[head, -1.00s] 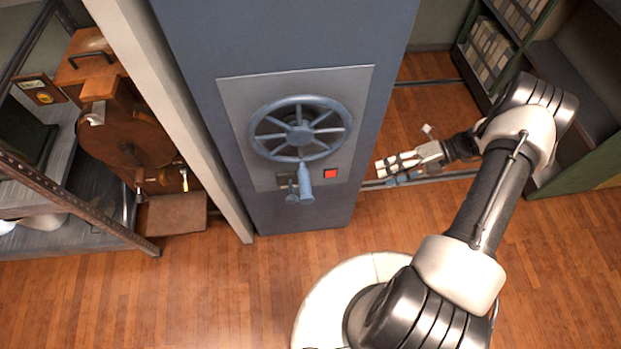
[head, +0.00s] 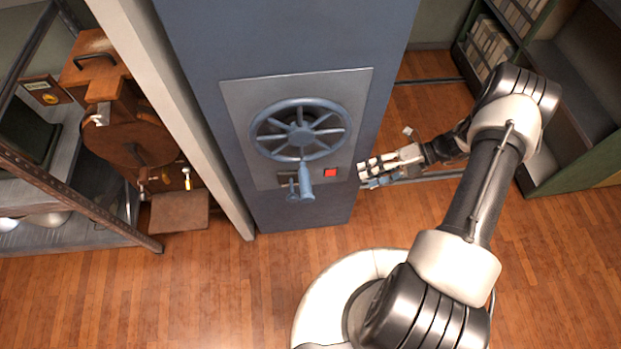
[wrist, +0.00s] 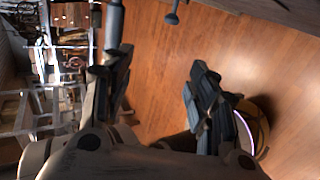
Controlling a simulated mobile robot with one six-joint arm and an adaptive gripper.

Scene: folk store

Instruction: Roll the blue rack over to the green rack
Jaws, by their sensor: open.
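The blue rack (head: 180,30) stands upright in the middle of the head view, with a grey panel (head: 235,110) on its end. The panel carries a blue spoked handwheel (head: 301,130), a blue handle (head: 304,183) below the wheel's hub and a red button (head: 330,172). The green rack (head: 590,158) with shelves is at the right. My gripper (head: 366,173) is just right of the blue rack's panel, near the red button's height, open and empty. In the wrist view the open gripper (wrist: 160,85) has floor between its fingers. Whether it touches the rack cannot be told.
Floor rails (head: 430,82) run between the blue and green racks, over clear wood floor. A pale post (head: 170,110) stands close left of the blue rack. Further left are a brown wooden machine (head: 125,135) and a metal shelf (head: 75,235). The front floor is open.

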